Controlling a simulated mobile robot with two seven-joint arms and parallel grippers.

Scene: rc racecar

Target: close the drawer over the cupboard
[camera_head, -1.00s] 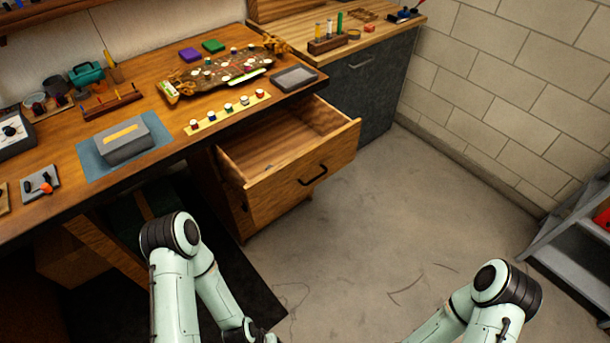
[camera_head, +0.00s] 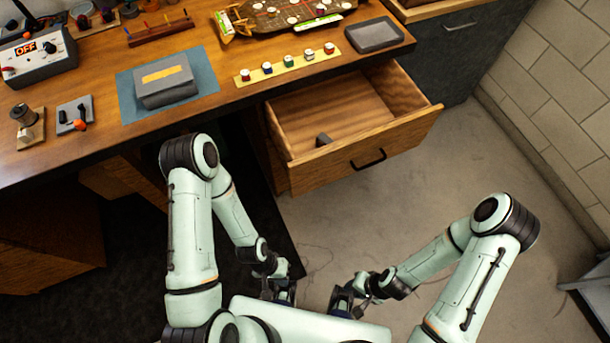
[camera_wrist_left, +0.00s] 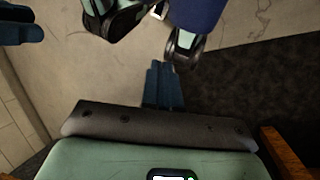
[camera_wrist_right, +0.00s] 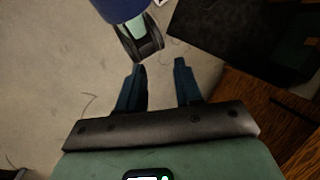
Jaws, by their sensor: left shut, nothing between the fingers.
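The wooden drawer (camera_head: 400,131) under the right part of the desk is pulled out, with its inside showing in the head view. Its front has a black bar handle (camera_head: 368,160). A small dark thing lies inside; I cannot tell what it is. The cupboard beneath is mostly hidden behind the drawer. My left gripper (camera_head: 283,293) is low in front of the drawer, apart from it. In the left wrist view its fingers (camera_wrist_left: 163,85) are together with nothing between them. My right gripper (camera_head: 345,302) is beside it, also clear of the drawer. Its fingers (camera_wrist_right: 160,85) are apart and empty.
The desk (camera_head: 215,75) holds a grey box (camera_head: 165,82) on a blue mat, a strip of coloured knobs (camera_head: 290,64) and a grey tray (camera_head: 375,35). A grey cabinet (camera_head: 465,45) stands to the right. The concrete floor (camera_head: 440,170) right of the drawer is clear.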

